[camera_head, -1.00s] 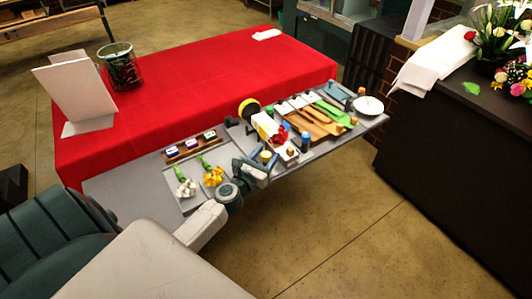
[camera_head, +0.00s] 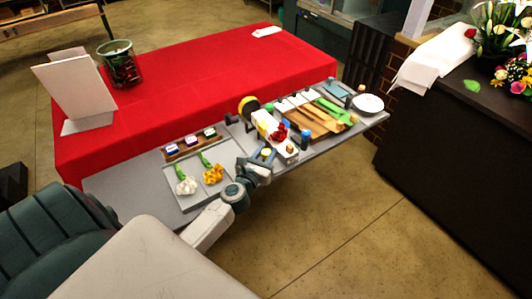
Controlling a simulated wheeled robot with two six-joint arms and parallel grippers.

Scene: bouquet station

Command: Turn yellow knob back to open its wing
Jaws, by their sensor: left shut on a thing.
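The yellow knob (camera_head: 266,153) is small and sits at the near edge of the grey work table, beside a white box-like unit with red flowers. My left gripper (camera_head: 264,158) reaches in from the lower left and is shut on the yellow knob, its fingers around the knob's sides. The fingers and wrist hide most of the knob's base. The knob's wing cannot be made out clearly at this size. My right gripper is not in view.
A tray (camera_head: 168,187) with white and yellow flowers lies left of the gripper. A blue bottle (camera_head: 305,139) and an orange-topped piece (camera_head: 290,147) stand close on the right.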

